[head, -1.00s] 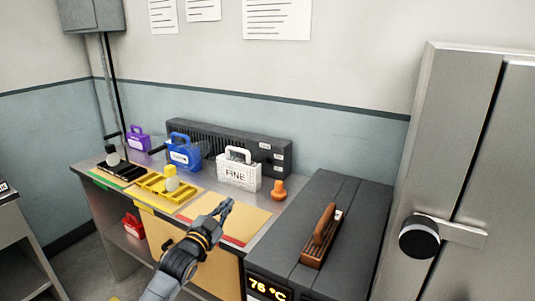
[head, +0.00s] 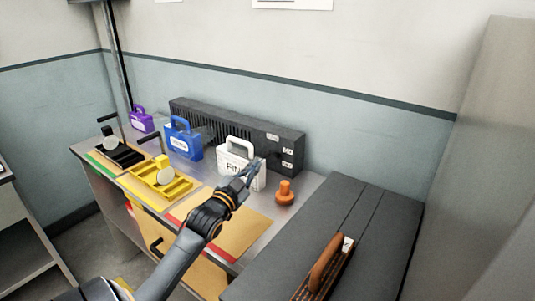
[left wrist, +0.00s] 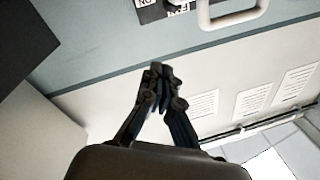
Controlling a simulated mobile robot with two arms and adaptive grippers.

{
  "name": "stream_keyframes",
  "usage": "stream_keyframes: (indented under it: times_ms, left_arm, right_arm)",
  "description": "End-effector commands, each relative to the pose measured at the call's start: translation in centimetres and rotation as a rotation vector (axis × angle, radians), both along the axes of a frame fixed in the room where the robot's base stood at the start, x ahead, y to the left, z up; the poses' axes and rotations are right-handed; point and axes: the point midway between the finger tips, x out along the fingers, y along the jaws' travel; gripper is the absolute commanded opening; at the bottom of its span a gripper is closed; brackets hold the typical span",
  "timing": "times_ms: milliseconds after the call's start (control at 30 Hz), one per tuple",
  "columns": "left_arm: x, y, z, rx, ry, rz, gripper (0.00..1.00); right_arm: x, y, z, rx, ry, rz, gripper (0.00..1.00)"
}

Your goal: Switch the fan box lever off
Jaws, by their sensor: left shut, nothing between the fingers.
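The fan box is probably the long dark slotted box (head: 225,125) at the back of the table against the wall, with small white labels at its right end. The lever itself is too small to make out in the head view. In the left wrist view, a dark panel (left wrist: 152,14) with labels reading "ON" and "FAN" is cut off at the top edge. My left gripper (head: 257,165) is shut and empty, in front of the white case and short of the dark box. Its closed fingers show in the left wrist view (left wrist: 160,72). My right gripper is not in view.
A white case (head: 236,158) stands in front of the dark box, with a blue case (head: 184,142) and a purple case (head: 142,121) to its left. An orange knobbed object (head: 285,193) stands to the right. Yellow trays (head: 150,183) lie in front.

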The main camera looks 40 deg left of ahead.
Motion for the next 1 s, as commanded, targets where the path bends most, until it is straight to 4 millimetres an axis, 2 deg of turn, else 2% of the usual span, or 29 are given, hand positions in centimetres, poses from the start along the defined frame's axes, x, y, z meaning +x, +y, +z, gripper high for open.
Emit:
stream_keyframes:
  times_ms: [133,267,433,700,800,1000]
  left_arm:
    - [0.4,0.1,0.1,-0.001,0.0,0.0,0.0]
    - [1.8,0.5,0.3,-0.002,-0.001,0.001,0.0]
    - [4.8,1.2,0.8,-0.001,-0.001,0.001,0.0]
    - [9.7,2.5,1.4,-0.001,-0.002,0.001,0.0]
    - [10.0,3.3,-0.2,0.0,0.006,0.002,0.0]
    - [10.4,4.4,-1.7,0.0,0.001,0.001,0.0]
  right_arm:
    - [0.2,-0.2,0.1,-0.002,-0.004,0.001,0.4]
    - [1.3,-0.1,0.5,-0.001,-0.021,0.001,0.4]
    - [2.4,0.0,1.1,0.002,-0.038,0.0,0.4]
    - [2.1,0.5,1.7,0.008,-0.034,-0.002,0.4]
    - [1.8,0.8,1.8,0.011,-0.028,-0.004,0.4]
    - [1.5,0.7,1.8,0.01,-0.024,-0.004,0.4]
